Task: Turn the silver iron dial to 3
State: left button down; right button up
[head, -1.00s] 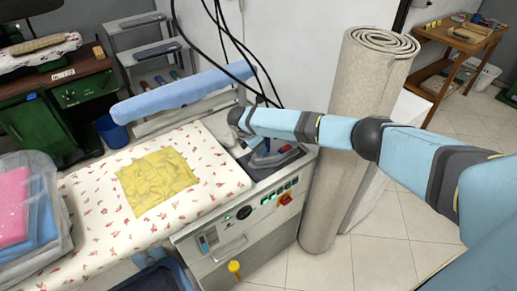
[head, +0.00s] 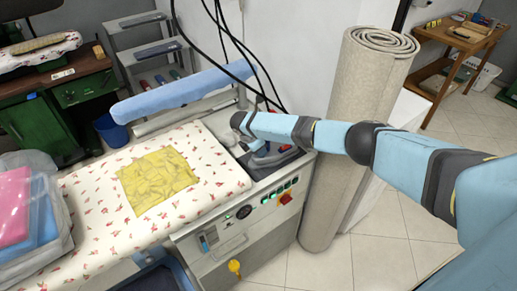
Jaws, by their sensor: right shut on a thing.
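The silver iron (head: 272,158) stands on the metal end of the ironing station, to the right of the padded board. My right arm reaches in from the right and its wrist is above the iron. My right gripper (head: 257,146) points down at the top of the iron and is shut on its dial. The dial and the fingertips are too small and covered to make out, so the dial's setting cannot be read. My left gripper is not in view.
The floral ironing board (head: 95,205) holds a folded yellow cloth (head: 157,181). A blue sleeve board (head: 180,92) and hanging black cables (head: 238,45) are close behind the iron. A control panel (head: 255,207) faces front.

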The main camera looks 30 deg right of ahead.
jog(key=m+g, duration=0.1)
jog(key=m, duration=0.3)
jog(key=shift+g, duration=0.3)
jog(key=o, duration=0.9)
jog(key=b+v, duration=0.1)
jog(key=v, duration=1.3)
jog(key=shift+w+d, duration=0.1)
jog(key=shift+d, duration=0.05)
